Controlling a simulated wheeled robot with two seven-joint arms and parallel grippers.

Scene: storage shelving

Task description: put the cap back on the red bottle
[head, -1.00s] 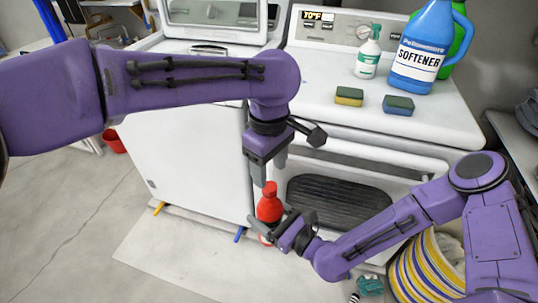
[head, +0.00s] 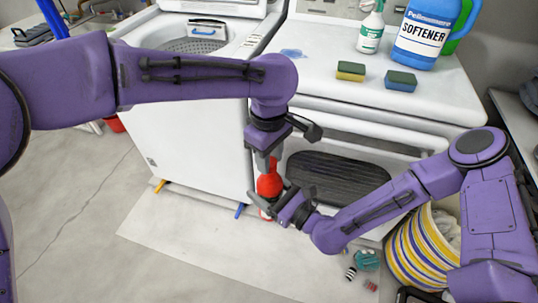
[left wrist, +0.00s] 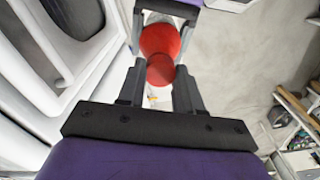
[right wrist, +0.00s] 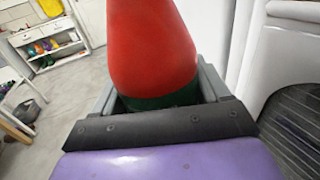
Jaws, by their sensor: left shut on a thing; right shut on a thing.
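The red bottle (head: 270,184) is upright low in front of the white machines. My right gripper (head: 278,205) is shut on its lower part. In the right wrist view the bottle (right wrist: 150,50) fills the space between the fingers, with a dark green band at its base. My left gripper (head: 265,160) is directly above, pointing down, with its fingertips at the bottle's top. In the left wrist view it is shut on the small red cap (left wrist: 160,70), which overlaps the bottle (left wrist: 158,40) beyond. I cannot tell whether the cap is seated.
A blue softener jug (head: 425,35), a spray bottle (head: 371,28) and two sponges (head: 351,71) (head: 400,80) stand on the right machine. A striped basket (head: 415,250) is on the floor at right.

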